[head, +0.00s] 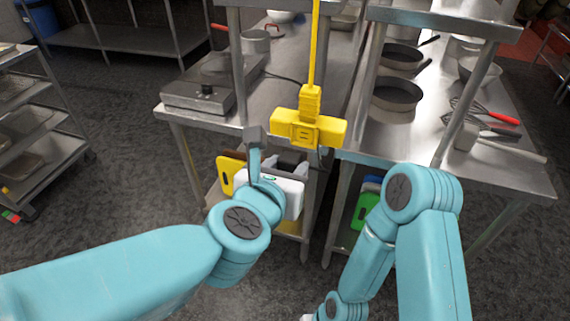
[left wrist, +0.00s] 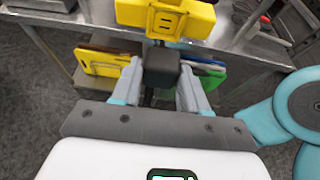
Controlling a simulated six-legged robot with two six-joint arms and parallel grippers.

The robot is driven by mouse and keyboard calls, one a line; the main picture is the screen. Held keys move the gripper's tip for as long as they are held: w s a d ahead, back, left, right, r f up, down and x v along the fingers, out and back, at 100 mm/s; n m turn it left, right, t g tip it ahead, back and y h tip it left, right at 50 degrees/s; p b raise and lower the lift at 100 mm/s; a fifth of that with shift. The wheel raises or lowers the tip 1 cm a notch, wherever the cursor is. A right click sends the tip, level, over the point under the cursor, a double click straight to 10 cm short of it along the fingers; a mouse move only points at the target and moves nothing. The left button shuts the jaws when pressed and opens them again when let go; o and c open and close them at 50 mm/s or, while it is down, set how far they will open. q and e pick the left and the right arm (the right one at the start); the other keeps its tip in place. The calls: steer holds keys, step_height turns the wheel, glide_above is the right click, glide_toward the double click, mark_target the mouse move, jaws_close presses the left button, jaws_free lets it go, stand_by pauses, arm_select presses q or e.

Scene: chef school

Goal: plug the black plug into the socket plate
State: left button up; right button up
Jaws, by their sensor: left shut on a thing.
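The socket plate (head: 296,129) is a yellow block with side arms, hanging from a yellow cord above the gap between two steel tables. In the left wrist view the socket plate (left wrist: 165,18) is straight beyond the plug, with its slots facing me. In the left wrist view the plug (left wrist: 160,66) is between the fingertips and looks apart from the plate.
The left steel table bears a hot plate (head: 200,96) and a pot (head: 256,42). The right table bears pans (head: 397,94) and whisks (head: 480,112). Yellow (head: 226,176) and green boards (head: 364,209) are below. A tray rack (head: 45,150) stands at left.

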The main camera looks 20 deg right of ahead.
mark_target(295, 153)
arm_select(q)
steer(key=shift+w+d+p, duration=0.35)
steer(key=shift+w+d, duration=0.45)
steer(key=shift+w, duration=0.25)
steer(key=shift+w+d+p, duration=0.35)
steer(key=shift+w+d, duration=0.4)
steer(key=shift+w, duration=0.4)
steer(key=shift+b, duration=0.4)
steer(key=shift+w+d, duration=0.35)
steer(key=shift+w, duration=0.1)
steer(key=o, duration=1.2)
